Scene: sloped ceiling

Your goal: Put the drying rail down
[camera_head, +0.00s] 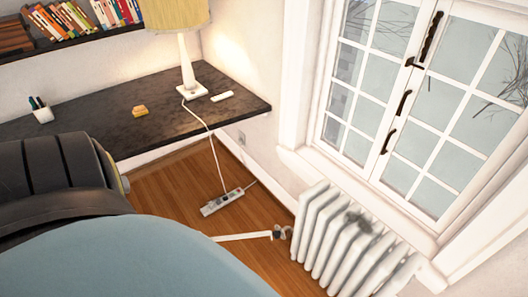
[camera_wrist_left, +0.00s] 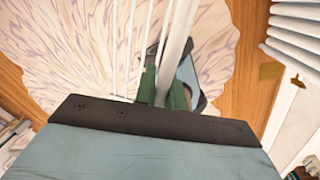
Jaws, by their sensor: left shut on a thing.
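The drying rail (camera_wrist_left: 177,42) shows in the left wrist view as a thick white bar with thinner white bars to its left. My left gripper (camera_wrist_left: 163,84), with green fingers, is shut on the thick bar. The bars run out of the top of the picture, so the rail's far end is not seen. My own wrist hides the near end. In the head view my arm covers the lower left and hides the left gripper. The right gripper is in neither view.
A pale patterned rug (camera_wrist_left: 60,60) lies on the wooden floor. A white radiator (camera_head: 350,240) stands below the window, with a thin white bar (camera_head: 243,237) beside it. A power strip (camera_head: 222,202) lies near the dark desk (camera_head: 150,108), which holds a lamp (camera_head: 186,60).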

